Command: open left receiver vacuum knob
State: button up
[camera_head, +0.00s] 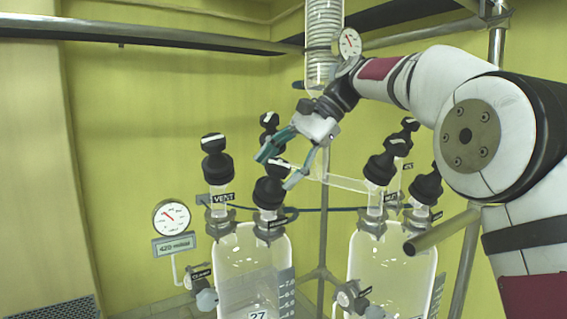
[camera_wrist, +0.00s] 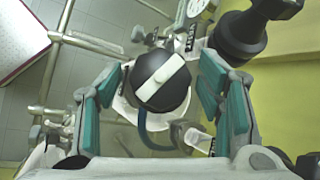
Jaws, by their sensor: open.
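The left receiver (camera_head: 252,262) is a clear glass vessel with several black knobs on top. A black knob (camera_head: 270,194) stands at its front right, above a small dark label too blurred to read. My gripper (camera_head: 279,168) is open just above this knob, fingers pointing down. In the wrist view, a round black knob (camera_wrist: 155,95) with a white bar across its top lies between the open teal-padded fingers of my gripper (camera_wrist: 163,105). The pads appear apart from it on both sides. A knob labelled VENT (camera_head: 217,165) stands to its left.
Another black knob (camera_head: 268,122) rises behind my gripper. The right receiver (camera_head: 390,265) carries several similar knobs. A round gauge (camera_head: 171,217) with a 420 mbar display stands at left. In the wrist view, a tilted black knob (camera_wrist: 242,38) is close beyond the right finger.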

jog(key=v, duration=0.7)
jog(key=shift+d+r, duration=0.1)
jog(key=shift+r, duration=0.05)
dwell(0.3)
jog(key=s+d+f+n+t+h, duration=0.15)
jog(key=s+d, duration=0.25)
jog(key=s, duration=0.4)
jog(key=s+d+f+n+t+h, duration=0.1)
jog(key=s+d+f+t+h, duration=0.25)
jog(key=s, duration=0.45)
jog(key=s+d+f+n+h, duration=0.1)
jog(key=s+d+f, duration=0.3)
jog(key=s+f, duration=0.4)
jog(key=s+d+f+n+t+h, duration=0.1)
jog(key=s+d+f+n+h, duration=0.1)
jog(key=s+d+f, duration=0.3)
jog(key=s+f+n, duration=0.1)
jog(key=s+f, duration=0.2)
jog(key=shift+s+d+f+t, duration=0.15)
jog(key=shift+s+d+t, duration=0.05)
jog(key=shift+s+t, duration=0.1)
